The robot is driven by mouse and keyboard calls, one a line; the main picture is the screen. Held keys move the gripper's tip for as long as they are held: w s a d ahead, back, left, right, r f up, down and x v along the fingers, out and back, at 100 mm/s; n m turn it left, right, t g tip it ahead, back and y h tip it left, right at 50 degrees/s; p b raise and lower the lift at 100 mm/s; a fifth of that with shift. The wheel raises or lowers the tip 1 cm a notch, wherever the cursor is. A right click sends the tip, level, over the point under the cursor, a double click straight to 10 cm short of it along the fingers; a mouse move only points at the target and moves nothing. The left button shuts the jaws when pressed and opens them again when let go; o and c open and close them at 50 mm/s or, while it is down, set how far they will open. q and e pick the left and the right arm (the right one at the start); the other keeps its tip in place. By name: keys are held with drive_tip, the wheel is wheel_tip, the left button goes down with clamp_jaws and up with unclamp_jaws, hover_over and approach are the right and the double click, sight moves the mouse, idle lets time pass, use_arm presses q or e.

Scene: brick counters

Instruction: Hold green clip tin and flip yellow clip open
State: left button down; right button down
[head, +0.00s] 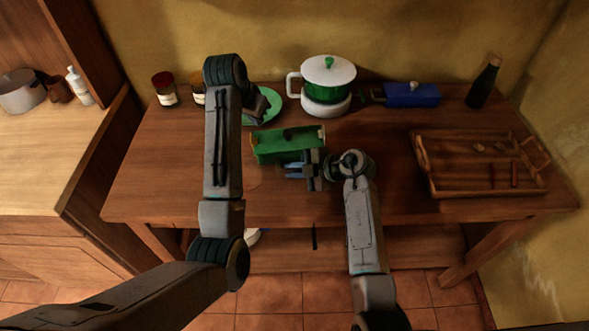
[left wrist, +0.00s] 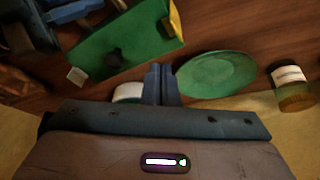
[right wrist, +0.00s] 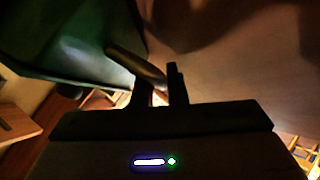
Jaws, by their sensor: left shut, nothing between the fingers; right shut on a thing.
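The green clip tin (head: 284,146) is on the counter's middle, with a dark knob on its lid. In the left wrist view the tin (left wrist: 140,35) has a yellow clip (left wrist: 175,18) at one end and a small pale block (left wrist: 77,76) at another edge. My right gripper (head: 308,168) is at the tin's front right side, shut on part of it; the right wrist view shows a dark bar (right wrist: 135,66) by its fingers (right wrist: 160,85), dimly lit. My left gripper (head: 260,106) is shut and empty, behind the tin; its fingers (left wrist: 158,84) are apart from the clip.
A green plate (head: 266,108) lies beneath my left gripper. A white and green pot (head: 328,82) stands behind the tin, with a blue box (head: 411,95) to its right. A wooden tray (head: 455,184) is at the right. Jars (head: 164,92) stand at the back left. The counter's left front is clear.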

use_arm(q)
drive_tip(key=shift+f, duration=2.65)
drive_tip(key=shift+a, duration=0.2)
drive_tip(key=shift+a, duration=1.3)
drive_tip(key=shift+s+a+f, duration=0.1)
drive_tip(key=shift+f, duration=0.05)
wheel_tip(320, 180, up, 7)
drive_tip(key=shift+a, duration=0.35)
idle(0.4)
use_arm(e)
drive_tip(key=c, duration=1.4)
unclamp_jaws()
drive_tip(key=shift+f, duration=0.1)
